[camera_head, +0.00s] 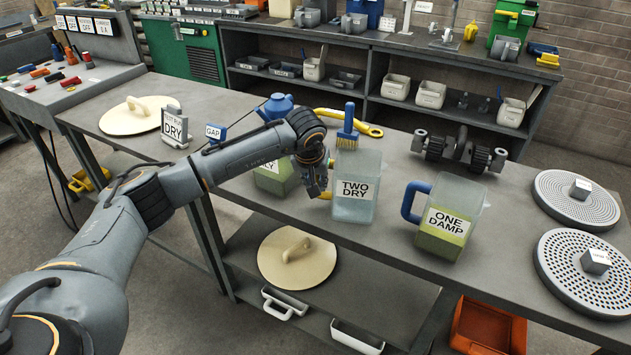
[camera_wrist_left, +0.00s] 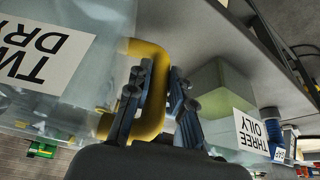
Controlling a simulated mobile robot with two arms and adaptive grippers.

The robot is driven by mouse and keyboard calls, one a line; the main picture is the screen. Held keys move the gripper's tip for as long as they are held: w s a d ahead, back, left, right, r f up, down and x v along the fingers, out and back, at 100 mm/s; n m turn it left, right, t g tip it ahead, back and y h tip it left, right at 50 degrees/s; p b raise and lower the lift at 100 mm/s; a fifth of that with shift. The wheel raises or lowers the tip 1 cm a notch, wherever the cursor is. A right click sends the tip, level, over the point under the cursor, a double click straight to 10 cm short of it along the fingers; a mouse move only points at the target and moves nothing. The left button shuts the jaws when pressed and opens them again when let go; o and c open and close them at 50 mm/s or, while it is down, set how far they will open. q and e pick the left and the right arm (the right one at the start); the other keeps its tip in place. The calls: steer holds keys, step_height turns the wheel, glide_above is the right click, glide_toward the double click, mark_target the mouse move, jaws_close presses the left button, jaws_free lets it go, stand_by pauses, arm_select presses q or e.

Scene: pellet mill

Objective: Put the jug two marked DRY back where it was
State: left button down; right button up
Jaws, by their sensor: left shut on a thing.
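The jug marked TWO DRY (camera_head: 354,205) is upright over the middle of the bench. It is clear, looks nearly empty, and has a yellow handle (camera_wrist_left: 152,105). My left gripper (camera_head: 322,180) reaches in from the left and is shut on that handle; in the left wrist view its fingers (camera_wrist_left: 155,100) lie on both sides of it. I cannot tell whether the jug's base touches the bench. My right gripper is not in view.
Jug ONE DAMP (camera_head: 462,200), with a blue handle, stands to the right. Jug THREE OILY (camera_head: 268,182) is partly hidden behind my arm; it also shows in the left wrist view (camera_wrist_left: 222,90). A blue brush (camera_head: 348,130) and black rollers (camera_head: 455,150) are behind.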

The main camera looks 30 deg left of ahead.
arm_select(q)
steer(key=shift+f, duration=0.15)
stand_by(0.3)
jaws_free()
stand_by(0.4)
stand_by(0.4)
